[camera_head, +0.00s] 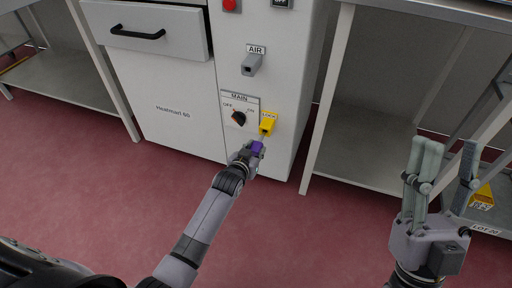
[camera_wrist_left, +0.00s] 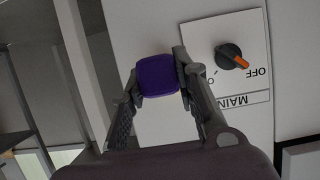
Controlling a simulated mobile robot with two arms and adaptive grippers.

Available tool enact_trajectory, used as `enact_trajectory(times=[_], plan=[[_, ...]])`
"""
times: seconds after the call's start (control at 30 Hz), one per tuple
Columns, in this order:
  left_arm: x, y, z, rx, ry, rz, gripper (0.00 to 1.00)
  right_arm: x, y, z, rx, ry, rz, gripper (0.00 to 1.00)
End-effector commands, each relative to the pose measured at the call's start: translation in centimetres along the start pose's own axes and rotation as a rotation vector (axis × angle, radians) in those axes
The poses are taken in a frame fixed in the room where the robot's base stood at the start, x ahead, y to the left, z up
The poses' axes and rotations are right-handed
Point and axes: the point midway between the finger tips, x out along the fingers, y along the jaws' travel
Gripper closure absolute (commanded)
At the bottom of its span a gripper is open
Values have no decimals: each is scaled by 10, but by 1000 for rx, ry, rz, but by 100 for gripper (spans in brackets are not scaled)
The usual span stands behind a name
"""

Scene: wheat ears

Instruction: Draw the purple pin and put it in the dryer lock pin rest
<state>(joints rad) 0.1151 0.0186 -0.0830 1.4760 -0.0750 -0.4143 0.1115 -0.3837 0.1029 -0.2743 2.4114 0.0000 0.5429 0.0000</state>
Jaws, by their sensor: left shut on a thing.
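The purple pin (camera_head: 257,147) is held in my left gripper (camera_head: 256,151), low on the front of the white dryer cabinet. In the left wrist view the purple head (camera_wrist_left: 158,76) sits between the two fingers, touching both. The yellow LOCK block (camera_head: 267,126) is just above the pin in the head view. A short pale shank seems to show between head and block; I cannot tell whether its tip is inside. My right gripper (camera_head: 442,160) is open and empty at the right, away from the cabinet. I cannot make out a labelled pin rest.
The MAIN switch (camera_head: 238,118) with its OFF/ON plate is left of the lock. A grey AIR fitting (camera_head: 252,65) and a red button (camera_head: 229,5) are higher up. Metal tables flank the cabinet. The red floor (camera_head: 310,235) is clear.

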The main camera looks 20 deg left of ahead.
Motion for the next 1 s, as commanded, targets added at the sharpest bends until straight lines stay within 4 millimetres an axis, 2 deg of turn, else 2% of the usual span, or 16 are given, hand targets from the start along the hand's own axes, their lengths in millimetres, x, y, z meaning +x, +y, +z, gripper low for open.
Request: enact_trajectory(times=[0.47, 1.0], plan=[[-11, 0, 3, 0, 1, 0, 100, 0, 4, 38, -12, -210, 7, 60], [-22, 0, 7, 0, 2, 0, 100, -12, 10, 78, -22, -447, 16, 60]])
